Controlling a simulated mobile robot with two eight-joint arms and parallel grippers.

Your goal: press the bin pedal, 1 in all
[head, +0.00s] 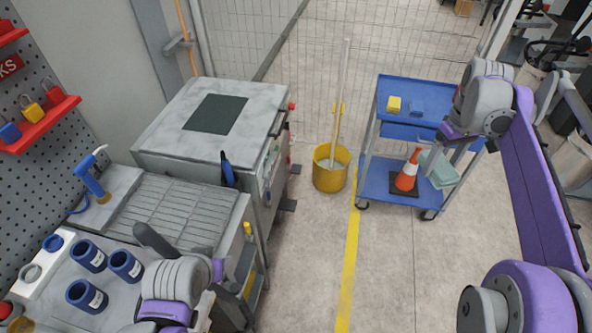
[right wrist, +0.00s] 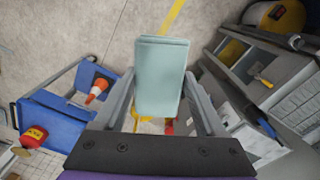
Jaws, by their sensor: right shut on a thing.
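My right gripper (right wrist: 158,85) is shut on a pale teal box-shaped thing (right wrist: 160,62), which fills the space between its fingers in the right wrist view. In the head view this thing (head: 440,169) hangs below my right wrist, in front of the blue cart's right side. I see no bin pedal clearly in either view.
The blue cart (head: 393,187) carries small yellow and blue blocks on top and an orange cone (head: 407,172) on its lower shelf. The grey machine (head: 190,150) fills the left. Blue cups (head: 88,255) stand near its front.

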